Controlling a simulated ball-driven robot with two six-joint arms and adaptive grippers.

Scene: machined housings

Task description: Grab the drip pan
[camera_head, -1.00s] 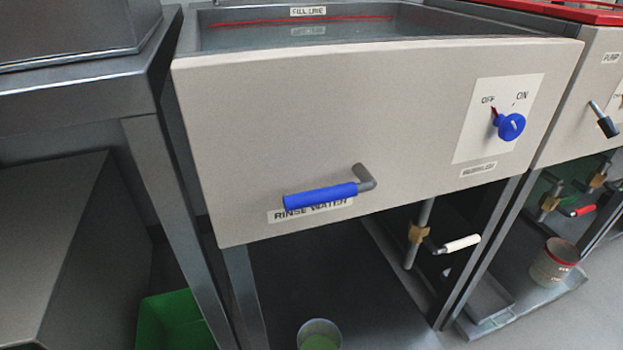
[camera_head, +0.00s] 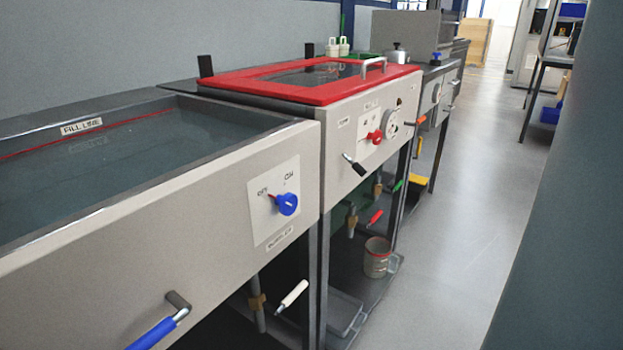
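A shallow grey tray (camera_head: 345,312), which may be the drip pan, lies low under the machines, near the gap between the rinse tank and the red-lidded machine. It is partly hidden by the frame legs. A grey bucket with a red rim (camera_head: 377,257) stands low beyond it, under the red-lidded machine. Neither of my grippers is in view, so I cannot see whether they hold anything.
The rinse tank (camera_head: 215,190) with a blue knob and blue handle (camera_head: 155,332) fills the near left. The red-lidded machine (camera_head: 310,80) stands beyond it. The floor (camera_head: 455,235) along the machines is clear. A dark surface (camera_head: 560,230) fills the right edge, close by.

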